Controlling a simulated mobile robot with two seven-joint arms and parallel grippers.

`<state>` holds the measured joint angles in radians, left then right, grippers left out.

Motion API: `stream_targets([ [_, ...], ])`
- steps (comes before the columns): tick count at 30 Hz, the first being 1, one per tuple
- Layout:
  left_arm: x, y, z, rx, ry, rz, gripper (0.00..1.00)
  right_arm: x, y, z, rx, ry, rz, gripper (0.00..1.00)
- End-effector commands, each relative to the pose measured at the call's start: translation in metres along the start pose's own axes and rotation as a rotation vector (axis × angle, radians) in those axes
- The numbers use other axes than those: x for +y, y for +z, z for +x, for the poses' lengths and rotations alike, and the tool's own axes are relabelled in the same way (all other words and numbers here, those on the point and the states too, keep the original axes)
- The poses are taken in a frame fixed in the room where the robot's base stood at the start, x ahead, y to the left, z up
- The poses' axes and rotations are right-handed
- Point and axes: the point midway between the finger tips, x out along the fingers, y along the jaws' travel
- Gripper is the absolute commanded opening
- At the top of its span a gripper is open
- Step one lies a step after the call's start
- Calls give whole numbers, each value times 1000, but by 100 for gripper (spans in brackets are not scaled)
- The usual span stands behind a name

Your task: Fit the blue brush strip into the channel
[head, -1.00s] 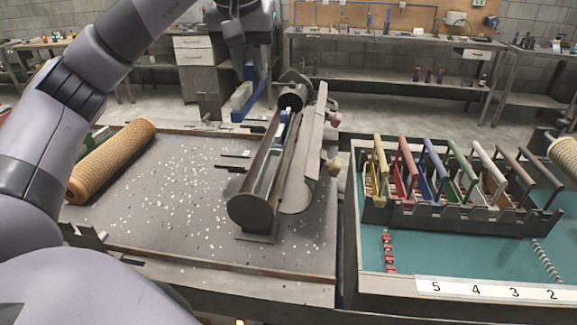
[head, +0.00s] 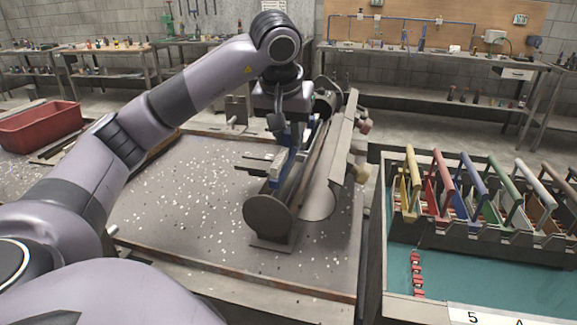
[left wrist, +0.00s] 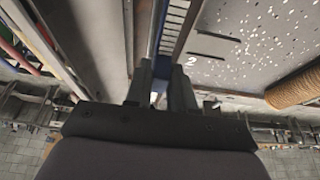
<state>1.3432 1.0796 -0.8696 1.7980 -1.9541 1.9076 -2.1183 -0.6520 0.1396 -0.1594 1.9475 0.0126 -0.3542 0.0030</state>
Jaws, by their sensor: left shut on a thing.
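My left gripper (head: 294,143) is shut on the blue brush strip (head: 283,167), low over the left side of the metal trough fixture (head: 322,165). The strip runs lengthwise along the fixture, and its blue edge also shows in the left wrist view (left wrist: 158,38), ahead of the fingers (left wrist: 161,88). The channel lies along the fixture, largely hidden by my gripper and the strip. I cannot tell whether the strip is seated in it or only above it. My right gripper is not in view.
A rack of coloured handles (head: 480,235) stands on the teal-topped bench at right. Knobs (head: 361,173) stick out from the fixture's right side. White specks cover the tray (head: 190,215) at left, which is mostly free. A red bin (head: 42,127) is at far left.

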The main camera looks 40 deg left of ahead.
Motion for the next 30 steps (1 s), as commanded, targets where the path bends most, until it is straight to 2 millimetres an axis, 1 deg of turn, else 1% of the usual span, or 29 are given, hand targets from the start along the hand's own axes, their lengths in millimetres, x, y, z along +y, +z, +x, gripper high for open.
stream_targets([
  [1,0,4,7,-1,-1,1,0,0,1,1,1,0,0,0],
  [7,0,9,22,1,0,-1,0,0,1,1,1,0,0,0],
  [12,0,20,47,-1,-1,1,0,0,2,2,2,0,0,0],
  [14,0,22,52,-1,-1,1,0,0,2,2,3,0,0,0],
  [26,1,24,58,2,1,0,0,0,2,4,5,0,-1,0],
  [27,1,24,58,1,1,0,30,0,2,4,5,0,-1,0],
  [29,1,24,58,1,1,0,49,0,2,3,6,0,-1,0],
  [30,1,24,58,1,1,0,49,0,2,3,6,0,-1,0],
])
